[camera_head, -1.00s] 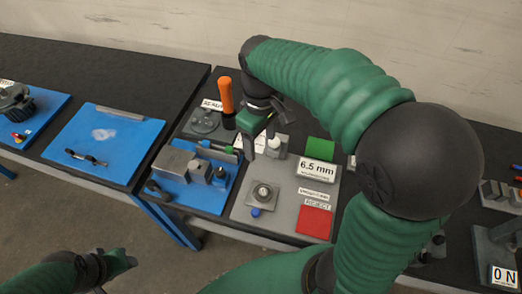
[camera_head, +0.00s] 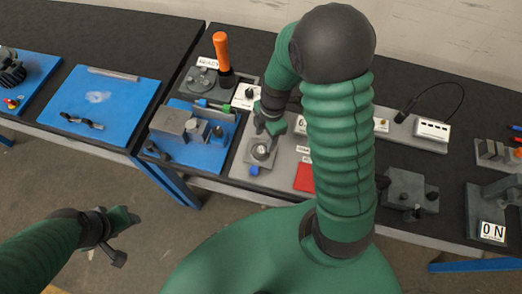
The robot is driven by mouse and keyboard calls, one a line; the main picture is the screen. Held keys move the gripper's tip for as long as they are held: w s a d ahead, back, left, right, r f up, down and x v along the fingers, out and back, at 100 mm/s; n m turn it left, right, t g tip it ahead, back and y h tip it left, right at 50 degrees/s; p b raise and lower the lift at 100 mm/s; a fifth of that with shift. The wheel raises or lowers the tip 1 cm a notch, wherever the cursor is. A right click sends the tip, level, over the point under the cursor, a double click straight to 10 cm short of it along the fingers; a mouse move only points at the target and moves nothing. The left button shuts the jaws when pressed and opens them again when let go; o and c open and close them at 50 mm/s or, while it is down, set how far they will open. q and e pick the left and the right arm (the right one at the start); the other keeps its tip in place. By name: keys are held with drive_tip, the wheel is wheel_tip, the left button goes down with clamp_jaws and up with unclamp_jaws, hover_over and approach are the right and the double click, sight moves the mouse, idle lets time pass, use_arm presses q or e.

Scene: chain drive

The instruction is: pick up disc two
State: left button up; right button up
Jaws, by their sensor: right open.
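No disc can be read as number two. A round metal part (camera_head: 262,151) sits on a small square plate on the grey board, with a blue knob (camera_head: 254,170) in front. My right gripper (camera_head: 268,129) is open, pointing down just above and behind this round part; I cannot tell whether it touches. Another flat grey disc (camera_head: 201,77) lies on a dark plate by the READY label. My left gripper (camera_head: 124,236) is at the lower left, away from the benches; its jaws are unclear. My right arm hides part of the grey board.
An orange-handled tool (camera_head: 221,50) stands upright behind. A blue fixture board (camera_head: 207,155) with grey blocks is left of the grey board. A red reject patch (camera_head: 304,178) lies to the right. The blue tray (camera_head: 110,120) farther left is mostly clear.

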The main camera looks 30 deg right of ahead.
sight(261, 149)
drive_tip(key=f, duration=0.4)
drive_tip(key=a+f+p, duration=0.1)
drive_tip(key=f, duration=0.1)
drive_tip(key=shift+w+f, duration=0.2)
drive_tip(key=shift+f, duration=0.2)
drive_tip(key=shift+r, duration=0.1)
clamp_jaws()
